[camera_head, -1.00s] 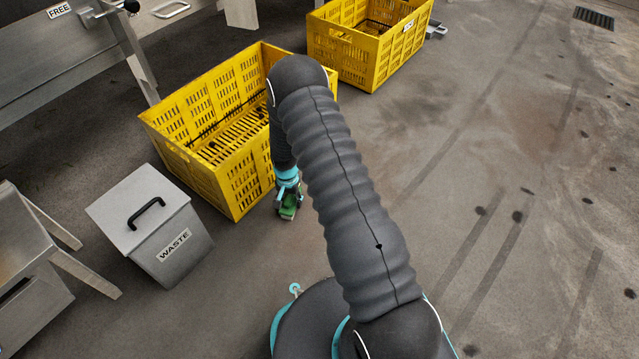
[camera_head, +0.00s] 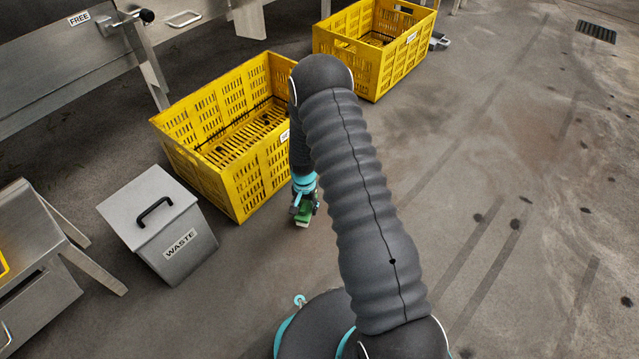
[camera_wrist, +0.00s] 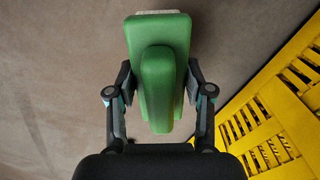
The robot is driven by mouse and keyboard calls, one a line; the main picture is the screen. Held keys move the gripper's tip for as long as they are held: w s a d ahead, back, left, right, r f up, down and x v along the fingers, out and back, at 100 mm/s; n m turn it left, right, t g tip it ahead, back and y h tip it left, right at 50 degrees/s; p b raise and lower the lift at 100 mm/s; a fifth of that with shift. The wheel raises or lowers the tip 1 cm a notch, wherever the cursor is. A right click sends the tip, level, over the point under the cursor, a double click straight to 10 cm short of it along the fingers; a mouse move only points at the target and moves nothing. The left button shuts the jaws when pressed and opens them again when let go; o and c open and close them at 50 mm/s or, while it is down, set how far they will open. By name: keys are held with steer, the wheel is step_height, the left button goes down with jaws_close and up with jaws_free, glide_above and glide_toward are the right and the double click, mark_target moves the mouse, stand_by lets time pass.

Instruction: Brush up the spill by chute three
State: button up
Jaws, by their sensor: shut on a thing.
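My gripper (camera_wrist: 158,95) is shut on a green brush (camera_wrist: 158,60), gripping it by its raised handle. A strip of pale bristles shows at the brush's far end in the wrist view. In the head view my gripper (camera_head: 304,205) holds the brush (camera_head: 303,216) low beside the near yellow crate, apart from it. I cannot tell whether the bristles touch the floor. Dark spots and a brownish stain (camera_head: 545,130) mark the floor at right. No chute number is readable, so I cannot tell which mark is the named spill.
The near yellow crate (camera_head: 215,185) stands left of my gripper, with a few dark lumps inside. Another yellow crate (camera_head: 345,62) stands behind. A lidded bin marked WASTE (camera_head: 180,243) is at left, near a metal stand (camera_head: 30,225). The floor at right is open, with a drain grate (camera_head: 597,32).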

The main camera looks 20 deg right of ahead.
steer(key=shift+r+p, duration=0.9)
steer(key=shift+r, duration=1.25)
